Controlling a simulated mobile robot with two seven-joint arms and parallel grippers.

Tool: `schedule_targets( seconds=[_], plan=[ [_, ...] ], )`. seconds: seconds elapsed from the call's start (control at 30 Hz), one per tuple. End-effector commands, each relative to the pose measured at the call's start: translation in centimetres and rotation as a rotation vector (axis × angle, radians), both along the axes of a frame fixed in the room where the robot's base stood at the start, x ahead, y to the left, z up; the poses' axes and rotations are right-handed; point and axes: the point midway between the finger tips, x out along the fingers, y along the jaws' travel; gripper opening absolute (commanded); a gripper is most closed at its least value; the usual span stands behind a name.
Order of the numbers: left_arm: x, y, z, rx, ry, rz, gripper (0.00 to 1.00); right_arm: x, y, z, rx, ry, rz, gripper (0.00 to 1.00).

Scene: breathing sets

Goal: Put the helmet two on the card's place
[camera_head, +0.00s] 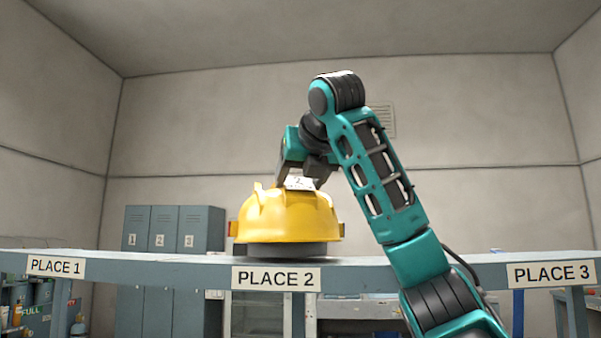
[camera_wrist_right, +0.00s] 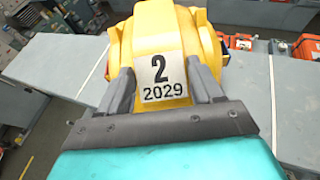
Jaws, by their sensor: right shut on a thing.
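The yellow helmet (camera_head: 288,215) with a dark grey lower part is at the PLACE 2 label (camera_head: 276,278) of the long grey shelf (camera_head: 150,268). I cannot tell whether it rests on the shelf or hangs just above it. My right gripper (camera_head: 305,172) is shut on the top of the helmet. In the right wrist view, its fingers (camera_wrist_right: 163,88) lie on both sides of a white tag reading "2 2029" on the helmet (camera_wrist_right: 160,35). My left gripper is not in view. I see no separate card.
The shelf also bears the labels PLACE 1 (camera_head: 56,266) and PLACE 3 (camera_head: 553,274), with bare top near both. Grey numbered lockers (camera_head: 172,228) stand behind. Orange items (camera_wrist_right: 305,46) show at the right in the wrist view.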

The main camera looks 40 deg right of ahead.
Motion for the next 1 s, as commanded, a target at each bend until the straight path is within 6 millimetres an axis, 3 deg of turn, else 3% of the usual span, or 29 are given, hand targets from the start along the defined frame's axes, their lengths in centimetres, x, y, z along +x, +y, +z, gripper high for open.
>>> schedule_targets(
  seconds=[0.8,0.83,1.0],
  plan=[
    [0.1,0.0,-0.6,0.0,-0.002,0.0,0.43,-0.1,0.0,-0.8,-0.002,-0.007,0.001,0.0],
    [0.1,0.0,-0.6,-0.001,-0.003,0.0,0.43,-0.1,0.0,-0.8,-0.002,-0.007,0.001,0.66],
    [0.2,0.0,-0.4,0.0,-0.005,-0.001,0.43,0.0,0.0,-0.8,-0.001,-0.005,0.001,0.82]
  ],
)
